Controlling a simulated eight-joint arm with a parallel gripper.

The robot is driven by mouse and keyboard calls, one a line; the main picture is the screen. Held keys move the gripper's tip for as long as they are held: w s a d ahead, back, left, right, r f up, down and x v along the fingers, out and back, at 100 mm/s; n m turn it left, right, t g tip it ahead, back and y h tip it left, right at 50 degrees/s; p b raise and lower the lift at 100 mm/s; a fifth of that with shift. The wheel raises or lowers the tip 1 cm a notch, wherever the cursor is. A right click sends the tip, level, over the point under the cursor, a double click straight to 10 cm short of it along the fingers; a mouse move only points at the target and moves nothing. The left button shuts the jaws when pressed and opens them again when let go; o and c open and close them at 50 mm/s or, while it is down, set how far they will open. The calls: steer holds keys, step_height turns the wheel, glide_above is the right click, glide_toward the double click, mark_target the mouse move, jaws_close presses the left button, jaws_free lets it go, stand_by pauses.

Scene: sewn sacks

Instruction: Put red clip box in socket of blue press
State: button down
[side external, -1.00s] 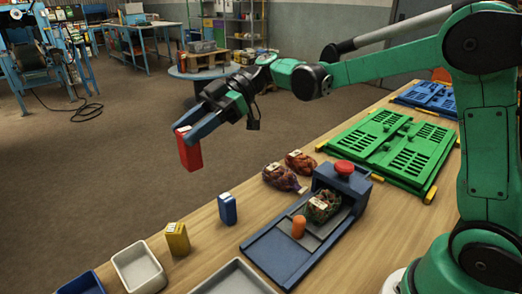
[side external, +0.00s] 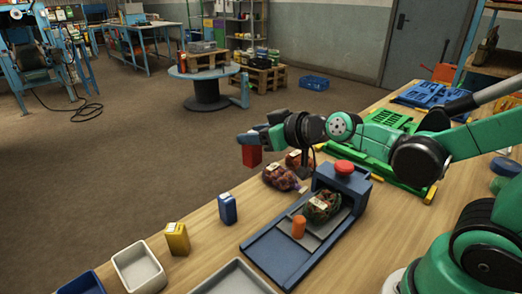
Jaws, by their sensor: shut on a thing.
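The red clip box (side external: 251,156) hangs upright in my gripper (side external: 250,140), past the table's far edge and up-left of the sacks. My gripper is shut on it; the fingers are partly hidden by my own wrist. The blue press (side external: 290,236) stands on the table in the middle, with a red knob (side external: 344,168) on top. A filled net sack (side external: 321,206) and an orange cylinder (side external: 298,227) are on its bed. I cannot make out which part of the press is the socket.
A blue box (side external: 227,208) and a yellow box (side external: 177,239) stand left of the press. Two more filled sacks (side external: 279,177) lie behind it. A white bin (side external: 139,267) and a grey tray (side external: 232,278) are at the front. Green panels (side external: 385,140) lie at the back right.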

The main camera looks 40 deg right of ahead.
steer(key=shift+s+d+r+m+h, duration=0.45)
steer(key=shift+s+d+m+h, duration=0.25)
steer(key=shift+s+h, duration=0.1)
steer(key=shift+r, duration=0.1)
steer(key=shift+r, duration=2.4)
steer(key=s+d+f+m+g+h, duration=0.2)
steer(key=d+f+m+h, duration=0.2)
steer(key=d+m+h, duration=0.4)
steer(key=s+d+r+m+g+h, duration=0.4)
steer(key=s+d+m+g+h, duration=0.25)
steer(key=d+m+g, duration=0.45)
steer(key=shift+n+y, duration=0.45)
steer(key=shift+n, duration=0.05)
steer(key=shift+s+d+f, duration=0.1)
steer(key=shift+f, duration=2.1)
steer(key=shift+s+d+f, duration=0.1)
steer(key=shift+s+f, duration=0.05)
steer(key=shift+f, duration=2)
steer(key=shift+s+d+f, duration=0.1)
steer(key=shift+f, duration=2.1)
steer(key=shift+c, duration=1.7)
jaws_free()
